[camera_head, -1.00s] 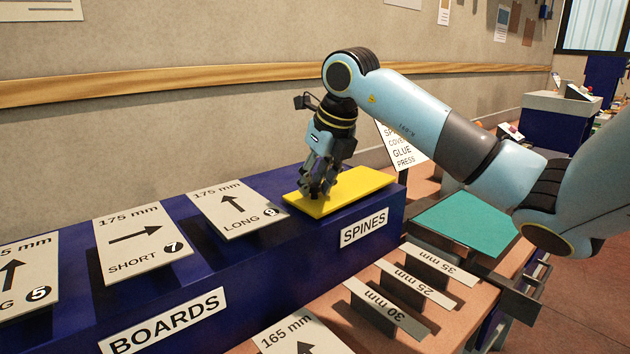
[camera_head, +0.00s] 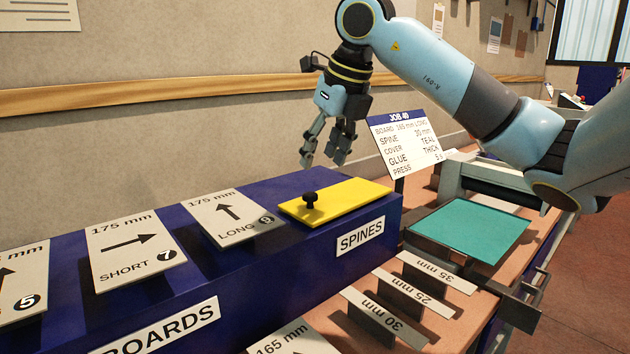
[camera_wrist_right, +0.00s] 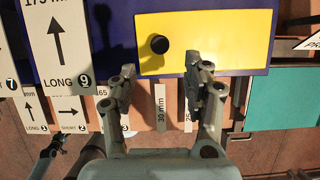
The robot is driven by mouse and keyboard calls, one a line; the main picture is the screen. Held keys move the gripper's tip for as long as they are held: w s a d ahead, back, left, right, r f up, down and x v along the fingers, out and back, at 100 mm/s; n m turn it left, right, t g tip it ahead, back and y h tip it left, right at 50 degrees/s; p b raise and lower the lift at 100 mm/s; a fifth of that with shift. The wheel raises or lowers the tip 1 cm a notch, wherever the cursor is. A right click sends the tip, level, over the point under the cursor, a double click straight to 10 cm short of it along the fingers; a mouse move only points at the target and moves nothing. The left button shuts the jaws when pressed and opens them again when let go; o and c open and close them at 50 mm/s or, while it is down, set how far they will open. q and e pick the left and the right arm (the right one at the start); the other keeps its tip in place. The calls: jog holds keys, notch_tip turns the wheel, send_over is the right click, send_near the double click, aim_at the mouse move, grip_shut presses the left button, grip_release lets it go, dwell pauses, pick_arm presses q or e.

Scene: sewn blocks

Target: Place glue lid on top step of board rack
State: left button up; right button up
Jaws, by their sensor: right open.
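The glue lid is a yellow rectangular plate (camera_head: 345,199) with a black knob (camera_head: 310,200) near its left end. It lies flat on the top step of the dark blue board rack (camera_head: 290,262), at the spines end. My right gripper (camera_head: 325,163) is open and empty, above and behind the lid, apart from it. In the right wrist view the yellow lid (camera_wrist_right: 215,42) and its knob (camera_wrist_right: 159,44) show beyond the open fingers (camera_wrist_right: 158,88), with nothing between them. My left gripper is not seen in the head view.
Several labelled boards, such as the long one (camera_head: 228,217), lie on the rack left of the lid. A teal cover (camera_head: 472,230) and spine strips (camera_head: 383,314) lie lower at the front right. A job card (camera_head: 403,142) stands behind the rack.

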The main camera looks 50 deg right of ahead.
jog(key=v, duration=0.3)
jog(key=shift+s+r, duration=0.1)
jog(key=shift+r, duration=0.15)
jog(key=shift+s+f, duration=0.1)
dwell(0.3)
